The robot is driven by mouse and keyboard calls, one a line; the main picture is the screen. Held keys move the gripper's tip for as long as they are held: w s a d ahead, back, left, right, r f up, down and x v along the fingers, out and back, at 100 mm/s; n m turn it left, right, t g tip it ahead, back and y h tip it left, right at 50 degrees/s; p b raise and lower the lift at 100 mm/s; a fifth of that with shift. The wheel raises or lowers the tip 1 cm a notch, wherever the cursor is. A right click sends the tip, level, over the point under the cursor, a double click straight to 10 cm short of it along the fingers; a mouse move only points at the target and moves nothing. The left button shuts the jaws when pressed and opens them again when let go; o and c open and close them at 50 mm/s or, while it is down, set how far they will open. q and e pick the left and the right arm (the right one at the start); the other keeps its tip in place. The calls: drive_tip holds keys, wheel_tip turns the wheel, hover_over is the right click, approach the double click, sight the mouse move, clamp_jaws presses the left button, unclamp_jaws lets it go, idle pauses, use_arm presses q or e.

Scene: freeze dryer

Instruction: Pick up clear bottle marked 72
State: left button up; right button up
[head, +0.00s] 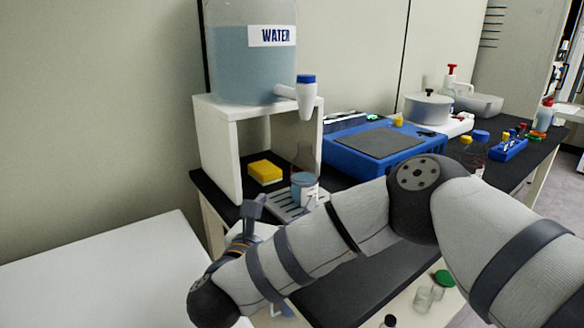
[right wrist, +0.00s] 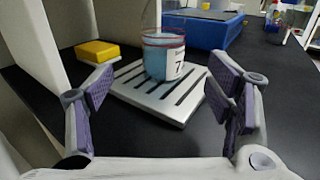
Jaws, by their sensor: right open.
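The clear bottle (head: 304,186) stands upright on a slotted drip tray (head: 283,207) below the water tank's tap. Blue liquid shows in its lower part, and its white label is only partly readable. In the right wrist view the bottle (right wrist: 162,62) stands on the tray (right wrist: 150,102), ahead of and between the fingers, apart from them. My right gripper (right wrist: 166,95) is open and empty; in the head view (head: 250,222) it is at the near side of the tray, partly hidden by my arm. My left gripper is not in view.
A water tank (head: 250,60) with a tap (head: 300,96) sits on a white stand (head: 232,150). A yellow sponge (head: 264,171) lies left of the bottle. A blue device (head: 372,148) stands behind at right. Bare black counter surrounds the tray's right side.

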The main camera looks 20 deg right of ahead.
sight(304, 177)
drive_tip(key=x, duration=0.7)
drive_tip(key=r+x, duration=0.1)
drive_tip(key=x, duration=0.2)
drive_tip(key=shift+w+d, duration=0.15)
drive_tip(key=shift+d, duration=0.25)
drive_tip(key=shift+r, duration=0.1)
drive_tip(key=c, duration=1.4)
